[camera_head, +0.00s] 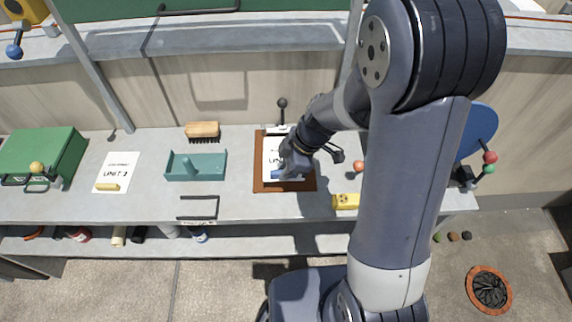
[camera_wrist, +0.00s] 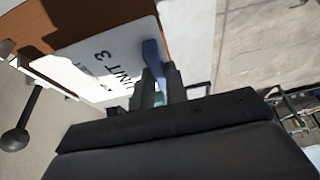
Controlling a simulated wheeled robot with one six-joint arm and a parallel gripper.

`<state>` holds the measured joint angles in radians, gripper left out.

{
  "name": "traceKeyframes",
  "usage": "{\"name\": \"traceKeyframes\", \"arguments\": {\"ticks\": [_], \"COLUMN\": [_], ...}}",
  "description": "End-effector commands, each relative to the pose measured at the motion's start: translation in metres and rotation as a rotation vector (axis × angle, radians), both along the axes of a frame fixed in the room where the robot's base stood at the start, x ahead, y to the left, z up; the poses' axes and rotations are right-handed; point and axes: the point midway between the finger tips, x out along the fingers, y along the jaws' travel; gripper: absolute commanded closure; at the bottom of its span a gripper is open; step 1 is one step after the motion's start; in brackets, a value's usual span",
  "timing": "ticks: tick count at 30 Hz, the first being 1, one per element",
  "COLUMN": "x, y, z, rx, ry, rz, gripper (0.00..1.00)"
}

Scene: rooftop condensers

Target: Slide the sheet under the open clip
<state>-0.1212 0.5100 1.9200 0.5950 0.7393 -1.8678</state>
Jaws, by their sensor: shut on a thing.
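A brown clipboard (camera_head: 309,183) lies on the grey bench, with a white sheet (camera_head: 270,152) over it. In the wrist view the sheet (camera_wrist: 100,30) reads "UNIT 3". The clip (camera_head: 281,128) is at the board's far edge; its lever with a dark ball knob (camera_head: 282,103) stands up, and the knob also shows in the wrist view (camera_wrist: 15,139). A blue piece (camera_wrist: 154,62) shows at the fingers. I cannot tell whether the sheet's far edge is under the clip.
Left of the board are a teal tray (camera_head: 210,175), a brush (camera_head: 202,130), a black bracket (camera_head: 198,207) and a "UNIT 2" sheet (camera_head: 118,166) with a yellow bar on it. A green case (camera_head: 45,150) stands far left. A yellow block (camera_head: 345,201) lies right of the board.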

Motion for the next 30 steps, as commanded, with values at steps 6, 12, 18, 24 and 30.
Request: {"name": "traceKeyframes", "arguments": {"ticks": [6,12,18,24,30], "x": [0.0,0.0,0.008,0.024,0.037], "y": [0.0,0.0,0.0,-0.001,-0.001], "z": [-0.02,-0.036,-0.045,-0.047,-0.048], "rx": [0.0,0.0,0.001,0.0,0.001], "ry": [0.002,0.002,-0.001,-0.001,-0.001], "rz": [-0.001,-0.001,0.0,0.0,0.0], "gripper": [1.0,1.0,1.0,1.0,1.0]}}
